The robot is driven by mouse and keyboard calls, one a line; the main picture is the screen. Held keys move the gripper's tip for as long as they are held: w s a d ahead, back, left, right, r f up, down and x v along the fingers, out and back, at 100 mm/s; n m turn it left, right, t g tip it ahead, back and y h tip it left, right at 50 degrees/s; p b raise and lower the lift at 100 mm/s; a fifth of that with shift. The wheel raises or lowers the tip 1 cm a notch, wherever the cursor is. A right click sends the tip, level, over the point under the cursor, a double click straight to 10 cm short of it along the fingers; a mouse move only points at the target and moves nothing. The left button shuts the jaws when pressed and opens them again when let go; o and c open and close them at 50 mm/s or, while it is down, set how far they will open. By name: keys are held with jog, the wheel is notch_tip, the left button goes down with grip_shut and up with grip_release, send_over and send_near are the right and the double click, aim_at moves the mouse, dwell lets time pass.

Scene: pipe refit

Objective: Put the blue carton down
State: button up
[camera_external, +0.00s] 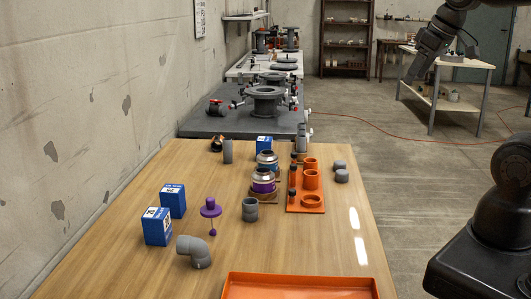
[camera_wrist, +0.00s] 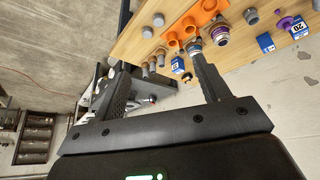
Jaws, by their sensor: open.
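My gripper (camera_external: 411,75) is raised at the upper right of the external view, well away from the cartons. In the wrist view my gripper (camera_wrist: 160,62) has its fingers wide apart with nothing held between them.
An orange rack (camera_external: 306,208) with orange cups, grey pipe pieces and a purple part (camera_external: 210,208) stand on the table. An orange tray (camera_external: 300,288) lies at its near edge. A grey bench (camera_external: 240,121) with flanges stands behind. The table's near-left area is clear.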

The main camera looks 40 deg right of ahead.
jog(key=shift+m, duration=0.9)
jog(key=s+f, duration=0.1)
jog(key=s, duration=0.1)
jog(key=s+d+f, duration=0.1)
jog(key=f, duration=0.1)
jog(key=shift+s+d+f, duration=0.1)
jog(key=shift+s+f, duration=0.05)
jog(key=shift+s, duration=0.25)
jog(key=shift+o, duration=0.4)
